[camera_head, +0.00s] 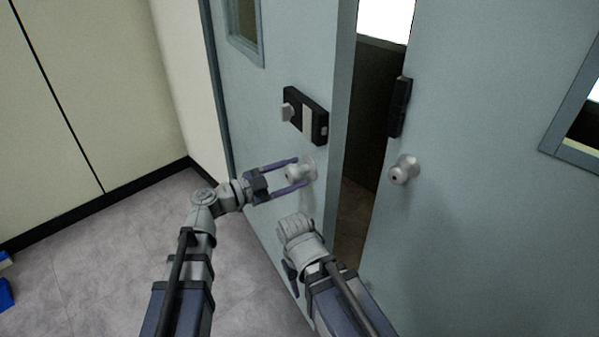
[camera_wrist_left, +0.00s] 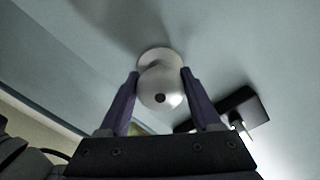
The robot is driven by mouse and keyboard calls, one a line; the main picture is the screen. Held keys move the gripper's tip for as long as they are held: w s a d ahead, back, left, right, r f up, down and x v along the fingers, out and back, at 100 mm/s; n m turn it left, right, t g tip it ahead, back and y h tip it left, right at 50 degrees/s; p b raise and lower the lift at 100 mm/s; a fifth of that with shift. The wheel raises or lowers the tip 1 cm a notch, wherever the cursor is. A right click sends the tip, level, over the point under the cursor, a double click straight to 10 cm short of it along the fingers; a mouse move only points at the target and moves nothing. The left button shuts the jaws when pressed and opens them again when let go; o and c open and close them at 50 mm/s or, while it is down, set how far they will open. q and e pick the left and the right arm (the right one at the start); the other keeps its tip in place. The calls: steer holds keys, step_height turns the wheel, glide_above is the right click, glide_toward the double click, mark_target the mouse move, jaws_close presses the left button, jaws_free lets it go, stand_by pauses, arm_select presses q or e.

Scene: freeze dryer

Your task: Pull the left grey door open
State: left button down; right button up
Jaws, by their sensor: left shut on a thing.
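The left grey door (camera_head: 262,115) stands ajar, with a gap between it and the right grey door (camera_head: 480,130). Its round silver knob (camera_head: 298,173) sits below a black lock box (camera_head: 305,115). My left gripper (camera_head: 296,174) has its two purple fingers on either side of this knob and is shut on it. In the left wrist view the knob (camera_wrist_left: 161,88) lies between the fingertips (camera_wrist_left: 160,85). My right gripper (camera_head: 291,275) is low in front of the left door, mostly hidden behind its own wrist, so its jaws cannot be made out.
The right door carries a silver knob (camera_head: 404,170) and a black latch piece (camera_head: 400,106). A dark space shows through the gap (camera_head: 368,120). A cream wall (camera_head: 80,100) stands at left, with open grey floor (camera_head: 90,260) before it. A blue object (camera_head: 5,292) lies at the left edge.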

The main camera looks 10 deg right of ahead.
arm_select(q)
steer(key=s+a+g, duration=0.1)
steer(key=s+a, duration=0.2)
steer(key=a, duration=1.2)
steer(key=shift+s+a+m+g+h, duration=0.2)
steer(key=shift+s+m+g+h, duration=0.1)
steer(key=shift+s+m, duration=0.1)
steer(key=shift+r, duration=0.1)
